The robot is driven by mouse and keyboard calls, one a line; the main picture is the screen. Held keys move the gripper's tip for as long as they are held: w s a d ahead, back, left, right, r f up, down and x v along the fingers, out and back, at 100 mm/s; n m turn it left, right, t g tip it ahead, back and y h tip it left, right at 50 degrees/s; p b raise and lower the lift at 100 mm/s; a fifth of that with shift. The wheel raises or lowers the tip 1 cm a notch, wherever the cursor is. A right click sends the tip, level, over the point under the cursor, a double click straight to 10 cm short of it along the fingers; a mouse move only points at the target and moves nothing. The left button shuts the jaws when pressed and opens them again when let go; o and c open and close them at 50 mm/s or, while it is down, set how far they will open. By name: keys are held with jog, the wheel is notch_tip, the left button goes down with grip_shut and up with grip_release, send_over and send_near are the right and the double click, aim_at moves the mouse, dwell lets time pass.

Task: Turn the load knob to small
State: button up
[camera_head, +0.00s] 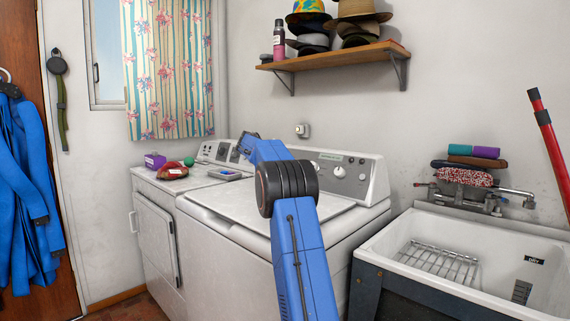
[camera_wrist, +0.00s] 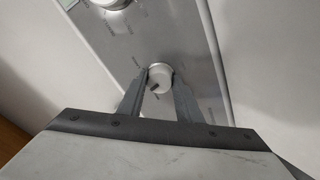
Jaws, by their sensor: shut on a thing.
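In the wrist view, my gripper (camera_wrist: 160,85) has its two grey fingers on either side of a round white knob (camera_wrist: 159,77) on a metal control panel (camera_wrist: 185,35). The fingers are shut on this knob, which has a dark mark on its face. The lettering around it is too small to read, so I cannot tell its setting or whether it is the load knob. A second white knob (camera_wrist: 112,4) sits at the top edge. In the head view, my blue arm reaches to the washer (camera_head: 290,215) and hides part of its panel; other knobs (camera_head: 339,171) show to the right of the arm.
A dryer (camera_head: 155,205) stands left of the washer, with a purple box (camera_head: 154,161), a red item (camera_head: 172,172) and a green ball (camera_head: 189,161) on top. A sink tub (camera_head: 480,235) is at the right. A shelf (camera_head: 335,56) with hats hangs above the panel.

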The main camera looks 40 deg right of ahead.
jog(key=n, duration=0.5)
jog(key=shift+n+t+y, duration=0.3)
jog(key=shift+n+y, duration=0.1)
dwell(0.3)
jog(key=o, duration=1)
jog(key=shift+o, duration=0.2)
jog(key=shift+a+r, duration=0.1)
jog(key=v, duration=1.7)
jog(key=shift+s, duration=0.15)
jog(key=shift+a, duration=0.15)
